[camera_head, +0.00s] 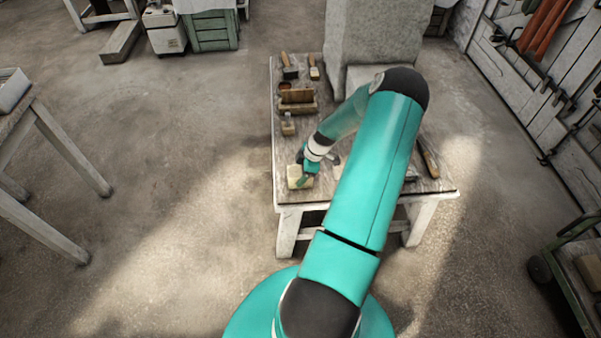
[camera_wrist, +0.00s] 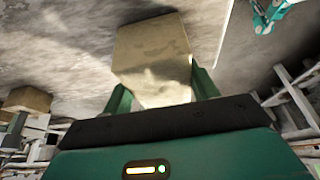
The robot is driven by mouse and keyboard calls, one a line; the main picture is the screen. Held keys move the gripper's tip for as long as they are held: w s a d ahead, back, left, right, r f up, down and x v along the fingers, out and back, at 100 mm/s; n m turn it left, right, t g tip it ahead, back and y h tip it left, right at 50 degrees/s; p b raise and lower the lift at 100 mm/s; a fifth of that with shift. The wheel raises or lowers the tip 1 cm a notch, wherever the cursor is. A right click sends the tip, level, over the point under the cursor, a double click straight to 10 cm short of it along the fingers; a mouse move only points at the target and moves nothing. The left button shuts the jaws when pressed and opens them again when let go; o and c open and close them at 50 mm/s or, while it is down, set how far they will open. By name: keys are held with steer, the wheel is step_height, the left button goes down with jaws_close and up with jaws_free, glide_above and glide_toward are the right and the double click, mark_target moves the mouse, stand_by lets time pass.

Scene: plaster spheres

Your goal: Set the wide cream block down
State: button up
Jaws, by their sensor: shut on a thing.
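The wide cream block (camera_head: 299,178) is at the front left part of the worktable (camera_head: 330,197). In the wrist view the block (camera_wrist: 152,48) fills the upper middle, between two green fingers. My gripper (camera_head: 306,171) is shut on it, with a finger at each side (camera_wrist: 161,88). From the head view I cannot tell whether the block touches the tabletop or hangs just above it. Its underside is hidden.
Behind the block on the table are a small block (camera_head: 288,129), a wooden box (camera_head: 297,97) and brushes (camera_head: 289,68). A large grey stone block (camera_head: 372,35) stands at the back. My arm covers much of the table's right part.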

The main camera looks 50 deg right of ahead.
steer(key=o, duration=1.6)
steer(key=shift+f, duration=0.1)
steer(key=v, duration=1.2)
steer(key=w+a+r+m+g+h, duration=0.15)
steer(key=w+a+r, duration=0.25)
steer(key=a+r, duration=0.7)
steer(key=w+a+r+m+g+h, duration=0.15)
steer(key=w+a+r, duration=0.25)
steer(key=a+r, duration=0.7)
steer(key=s+a+r+m+t, duration=0.1)
steer(key=s+a+r, duration=0.3)
steer(key=a, duration=0.3)
steer(key=s+a+r+m+t, duration=0.2)
steer(key=s+a+r, duration=0.2)
steer(key=a, duration=0.4)
steer(key=s+a+r+m+t, duration=0.2)
steer(key=s+a+r, duration=0.2)
steer(key=a, duration=0.3)
steer(key=shift+a+r, duration=0.2)
steer(key=shift+r, duration=0.05)
